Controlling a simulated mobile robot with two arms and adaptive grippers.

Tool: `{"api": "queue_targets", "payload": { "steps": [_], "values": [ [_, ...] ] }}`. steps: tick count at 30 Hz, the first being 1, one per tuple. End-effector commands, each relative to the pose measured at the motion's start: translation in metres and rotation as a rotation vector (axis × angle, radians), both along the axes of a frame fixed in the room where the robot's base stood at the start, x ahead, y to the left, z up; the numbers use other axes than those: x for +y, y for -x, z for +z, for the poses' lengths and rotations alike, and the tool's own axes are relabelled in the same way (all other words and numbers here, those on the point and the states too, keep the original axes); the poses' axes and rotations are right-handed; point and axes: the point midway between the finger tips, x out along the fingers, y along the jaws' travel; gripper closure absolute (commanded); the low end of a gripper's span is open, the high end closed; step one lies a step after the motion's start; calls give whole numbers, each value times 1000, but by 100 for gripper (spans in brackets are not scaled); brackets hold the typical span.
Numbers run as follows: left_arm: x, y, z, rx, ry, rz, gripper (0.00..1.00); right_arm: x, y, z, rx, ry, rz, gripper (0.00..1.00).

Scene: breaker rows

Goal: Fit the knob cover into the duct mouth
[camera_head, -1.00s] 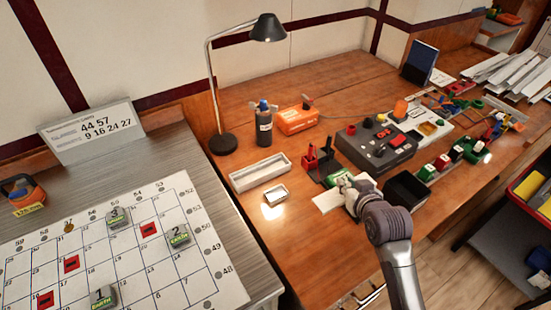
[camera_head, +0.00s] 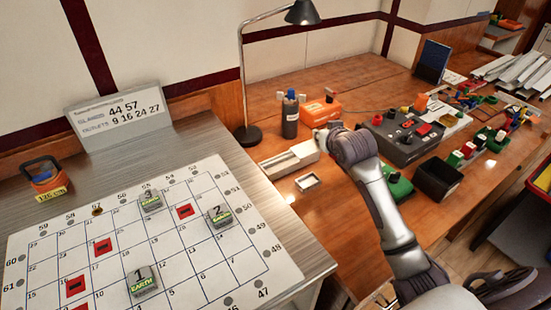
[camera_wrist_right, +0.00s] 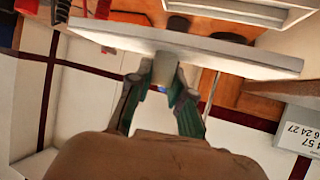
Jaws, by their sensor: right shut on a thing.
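The knob cover is a flat white plate (camera_wrist_right: 185,50) with a knob on its near face. My right gripper (camera_wrist_right: 163,72) is shut on that knob, and the plate spans the right wrist view. My left gripper is not in view.
A grey control box (camera_head: 405,138) and a black bin (camera_head: 438,180) are at right. A grid board (camera_head: 130,240) fills the left table.

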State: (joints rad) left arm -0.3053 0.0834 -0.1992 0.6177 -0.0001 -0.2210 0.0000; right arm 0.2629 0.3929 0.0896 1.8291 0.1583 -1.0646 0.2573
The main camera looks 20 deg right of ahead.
Motion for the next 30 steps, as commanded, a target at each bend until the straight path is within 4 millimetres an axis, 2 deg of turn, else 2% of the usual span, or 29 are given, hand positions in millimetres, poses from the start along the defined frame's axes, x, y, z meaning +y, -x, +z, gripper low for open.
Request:
{"api": "queue_targets", "payload": {
  "steps": [5,12,17,24,30],
  "values": [
    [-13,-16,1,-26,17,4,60,29,-33,-25,0,-4,3,100],
    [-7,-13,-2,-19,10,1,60,56,-66,-52,0,-1,2,100],
    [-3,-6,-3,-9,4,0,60,63,-73,-59,0,1,3,100],
    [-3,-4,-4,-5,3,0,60,63,-72,-93,2,1,3,100],
    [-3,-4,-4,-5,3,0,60,63,-73,-97,-1,1,4,100]
  ]
}}
